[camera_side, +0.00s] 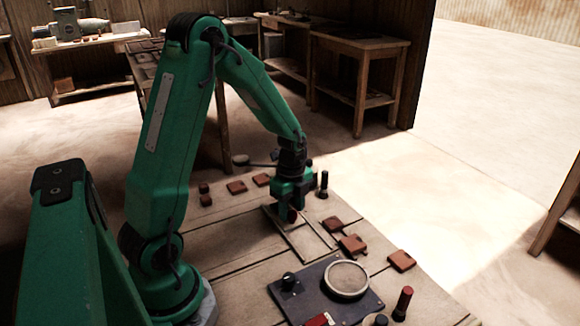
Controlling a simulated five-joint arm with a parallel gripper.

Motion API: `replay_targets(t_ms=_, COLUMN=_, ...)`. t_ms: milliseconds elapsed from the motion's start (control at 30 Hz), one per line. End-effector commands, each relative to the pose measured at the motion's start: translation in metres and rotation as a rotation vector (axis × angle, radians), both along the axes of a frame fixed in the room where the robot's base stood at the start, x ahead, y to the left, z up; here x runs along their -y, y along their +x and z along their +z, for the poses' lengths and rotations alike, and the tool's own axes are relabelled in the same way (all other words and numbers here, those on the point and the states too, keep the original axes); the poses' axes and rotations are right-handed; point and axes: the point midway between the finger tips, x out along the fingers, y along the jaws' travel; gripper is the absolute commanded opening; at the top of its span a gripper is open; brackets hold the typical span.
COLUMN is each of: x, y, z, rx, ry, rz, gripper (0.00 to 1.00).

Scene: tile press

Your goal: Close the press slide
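My gripper (290,207) points down over the work table, at the far middle of it. A small dark red round piece (292,216), perhaps a knob, shows at its fingertips; I cannot tell whether the fingers grip it or are only around or beside it. Below is a pale rectangular frame with rails (316,236), which looks like the press slide. My gripper hides its left far part, so how far it is open is not clear.
Several red-brown tiles (402,260) lie around the frame. A dark panel (300,299) with a round pale disc (347,279) and a black knob sits nearer. Upright pegs stand at the front right (403,303) and behind the gripper (323,185). Workbenches stand behind.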

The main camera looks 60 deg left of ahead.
Motion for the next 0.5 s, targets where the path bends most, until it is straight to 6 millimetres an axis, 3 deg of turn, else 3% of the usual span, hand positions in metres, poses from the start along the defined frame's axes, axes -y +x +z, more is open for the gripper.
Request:
replay_targets(t_ms=267, x=0.001, y=0.0, z=0.002, rx=-0.002, ry=-0.001, rz=-0.002, gripper=0.45)
replay_targets(t_ms=500, x=0.001, y=0.0, z=0.019, rx=0.001, ry=0.0, rz=-0.002, gripper=0.45)
